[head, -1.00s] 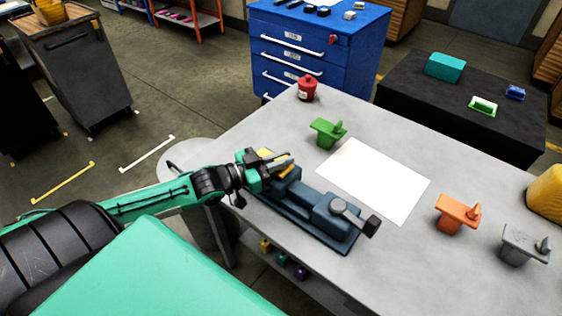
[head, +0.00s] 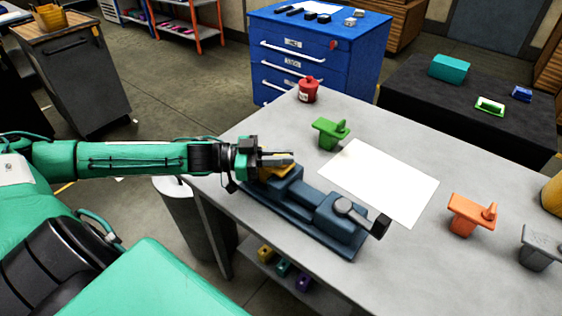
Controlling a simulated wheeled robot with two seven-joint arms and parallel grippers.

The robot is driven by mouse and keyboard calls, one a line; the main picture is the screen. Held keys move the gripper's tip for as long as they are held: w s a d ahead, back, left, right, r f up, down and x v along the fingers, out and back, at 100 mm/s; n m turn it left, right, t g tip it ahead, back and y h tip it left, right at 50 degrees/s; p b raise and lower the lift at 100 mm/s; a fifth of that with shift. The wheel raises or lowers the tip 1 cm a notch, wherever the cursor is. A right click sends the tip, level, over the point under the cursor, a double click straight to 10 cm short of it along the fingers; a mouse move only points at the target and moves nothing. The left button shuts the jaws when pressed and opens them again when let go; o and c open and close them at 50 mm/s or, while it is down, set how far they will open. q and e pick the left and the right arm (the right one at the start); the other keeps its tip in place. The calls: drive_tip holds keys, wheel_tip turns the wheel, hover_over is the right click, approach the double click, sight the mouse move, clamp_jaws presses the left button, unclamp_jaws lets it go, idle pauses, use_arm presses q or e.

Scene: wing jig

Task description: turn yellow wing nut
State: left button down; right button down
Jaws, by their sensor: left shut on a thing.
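The yellow wing nut (head: 271,173) shows as a small yellow patch at the left end of the dark blue vise-like jig (head: 312,217) on the grey table. My left gripper (head: 276,160) lies over it, its fingers pointing right, and is shut on it. The gripper hides most of the wing nut, so its exact angle cannot be told. My right gripper is not in view.
A white sheet (head: 381,182) lies behind the jig on the table (head: 420,260). Green (head: 329,134), orange (head: 470,215) and grey (head: 540,246) blocks with knobs and a red canister (head: 308,90) stand around it. A blue drawer cabinet (head: 310,50) is behind.

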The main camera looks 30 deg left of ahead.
use_arm(q)
drive_tip(key=shift+r+m+g+h, duration=0.1)
drive_tip(key=shift+m+g+h, duration=0.45)
drive_tip(key=shift+g, duration=0.25)
drive_tip(key=shift+m+g, duration=0.25)
drive_tip(key=shift+g, duration=0.05)
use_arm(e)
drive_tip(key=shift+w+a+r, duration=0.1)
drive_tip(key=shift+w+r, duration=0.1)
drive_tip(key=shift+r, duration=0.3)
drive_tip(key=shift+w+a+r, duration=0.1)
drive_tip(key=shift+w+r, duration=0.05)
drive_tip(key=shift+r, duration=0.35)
use_arm(q)
drive_tip(key=shift+m+g+h, duration=0.3)
drive_tip(key=shift+g+h, duration=0.05)
drive_tip(key=shift+g, duration=0.05)
drive_tip(key=c, duration=1.5)
unclamp_jaws()
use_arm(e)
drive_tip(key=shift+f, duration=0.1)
